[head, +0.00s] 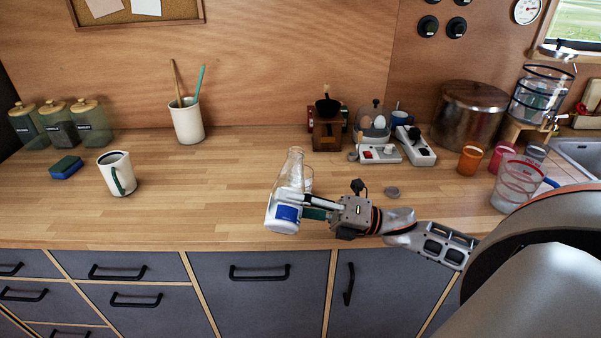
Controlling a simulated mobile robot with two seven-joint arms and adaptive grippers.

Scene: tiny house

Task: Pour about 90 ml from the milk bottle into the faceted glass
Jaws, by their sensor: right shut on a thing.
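The milk bottle (293,170) is clear glass with a blue label and white milk in its lower part. My right gripper (298,206) is shut around its lower body, coming from the right. The bottle is close to upright, leaning slightly, near the counter's front edge; I cannot tell whether its base touches the counter. A clear glass (308,180), perhaps the faceted glass, shows just behind and right of the bottle. It is mostly hidden by the bottle and gripper. My left gripper is not in view.
A white mug (117,176) and blue sponge (66,167) are at left. Coloured cups (469,160) and a clear pitcher (516,185) stand at right. The counter left of the bottle is free.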

